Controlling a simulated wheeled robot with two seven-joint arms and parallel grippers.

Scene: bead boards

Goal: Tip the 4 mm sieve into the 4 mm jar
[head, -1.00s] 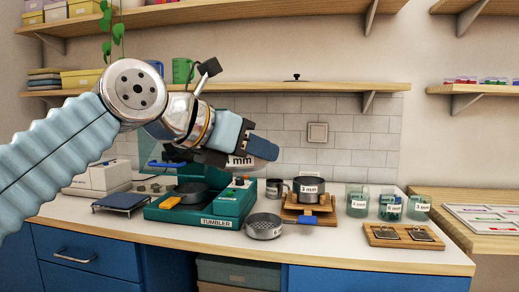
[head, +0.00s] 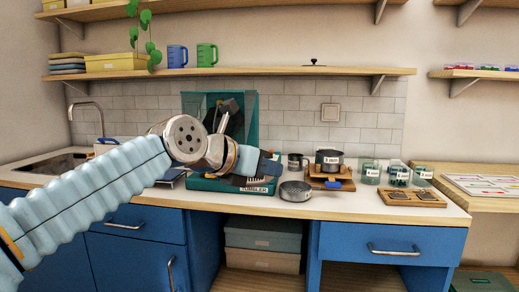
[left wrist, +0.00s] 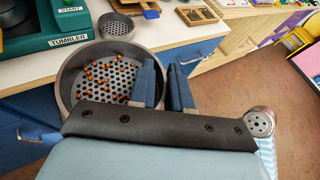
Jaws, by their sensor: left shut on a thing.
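My left gripper (head: 268,166) is shut on the rim of a round dark sieve (left wrist: 70,88). Orange beads (left wrist: 92,78) lie on its perforated floor, mostly on the left side, in the left wrist view. In the head view the gripper largely hides the sieve, and it is in front of the tumbler. Three green-tinted jars with white labels stand to the right on the counter: a left jar (head: 370,173), a middle jar (head: 398,176) and a right jar (head: 423,174). Their labels are too small to read surely. My right gripper is not in view.
The green tumbler (head: 205,183) stands behind the held sieve. A metal sieve (head: 295,191) sits near the counter edge. A wooden tray (head: 412,198) lies in front of the jars.

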